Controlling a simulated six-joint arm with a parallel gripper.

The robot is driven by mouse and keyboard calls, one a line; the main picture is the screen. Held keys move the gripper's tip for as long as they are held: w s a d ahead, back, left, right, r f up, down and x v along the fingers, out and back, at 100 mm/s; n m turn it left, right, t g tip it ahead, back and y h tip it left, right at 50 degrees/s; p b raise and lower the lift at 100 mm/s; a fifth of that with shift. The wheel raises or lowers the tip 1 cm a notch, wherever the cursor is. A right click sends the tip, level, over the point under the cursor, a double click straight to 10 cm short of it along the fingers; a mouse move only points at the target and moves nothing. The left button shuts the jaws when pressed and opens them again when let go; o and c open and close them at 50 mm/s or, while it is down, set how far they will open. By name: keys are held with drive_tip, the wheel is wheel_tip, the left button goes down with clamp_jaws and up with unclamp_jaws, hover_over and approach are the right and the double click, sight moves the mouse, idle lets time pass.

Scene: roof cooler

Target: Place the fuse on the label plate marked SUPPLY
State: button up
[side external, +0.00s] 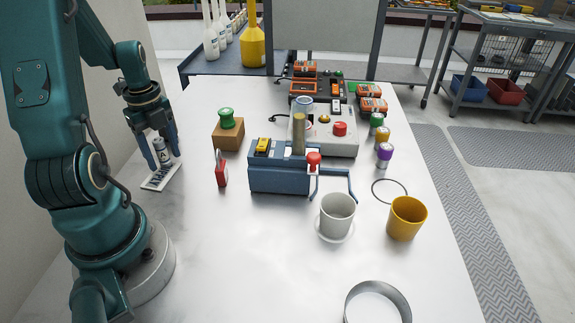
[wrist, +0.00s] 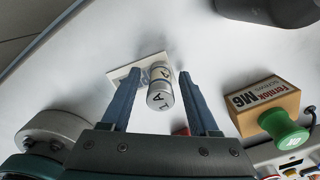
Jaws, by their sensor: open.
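The fuse, a small silver and white cylinder (side external: 161,150) with dark lettering, stands about upright at the left side of the table. It also shows in the wrist view (wrist: 160,92). A white label plate (side external: 158,180) with dark letters lies under it and shows beside it in the wrist view (wrist: 122,72); its word is partly hidden and I cannot read it. The fuse appears to rest on the plate. My gripper (side external: 165,162) is open, pointing down, with one finger on each side of the fuse. In the wrist view (wrist: 160,80) gaps show between fuse and fingers.
A blue fixture (side external: 280,180) stands mid-table. A white cup (side external: 337,215) and a yellow cup (side external: 406,218) stand further right.

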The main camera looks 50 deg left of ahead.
sight(158, 140)
wheel_tip(158, 140, up, 12)
drive_tip(key=shift+f, duration=0.2)
drive_tip(key=shift+r, duration=0.25)
drive_tip(key=shift+w+d+r, duration=0.15)
drive_tip(key=shift+d, duration=0.05)
drive_tip(key=w+d+r+n+t, duration=0.1)
drive_tip(key=d+n+t, duration=0.4)
drive_tip(key=d+n, duration=1)
drive_tip(key=d+r, duration=0.1)
drive_tip(key=d, duration=0.7)
drive_tip(key=shift+d+n+t, duration=0.3)
drive_tip(key=shift+d+n, duration=0.05)
drive_tip(key=shift+n, duration=0.05)
